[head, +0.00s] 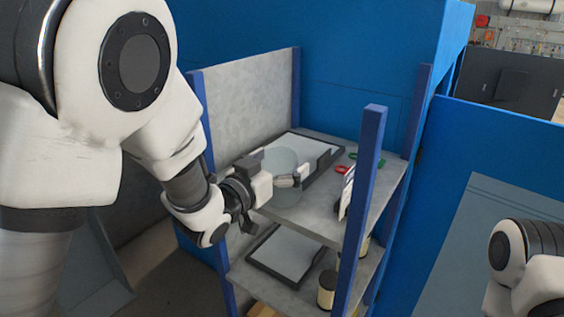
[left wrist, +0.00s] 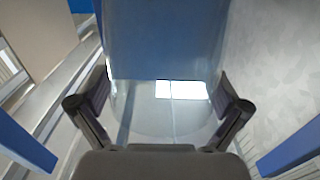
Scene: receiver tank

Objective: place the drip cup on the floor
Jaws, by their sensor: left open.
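The drip cup (head: 279,160) is a clear, pale see-through cup on the upper shelf (head: 312,211) of a blue-posted rack. My left gripper (head: 277,180) is at the cup, with a finger showing across its near side. In the left wrist view the left gripper (left wrist: 162,95) has its fingers wide apart, with the clear cup (left wrist: 160,118) between them. The jaws are open, and I cannot tell whether either finger touches the cup. My right gripper is out of view. The floor (head: 160,268) shows dark at the lower left.
A black tray with paper (head: 318,150) lies behind the cup. Red- and green-handled tools (head: 342,169) and a white item (head: 346,192) lie to the right. A blue post (head: 361,205) stands in front. The lower shelf holds another tray (head: 287,252) and jars (head: 327,290).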

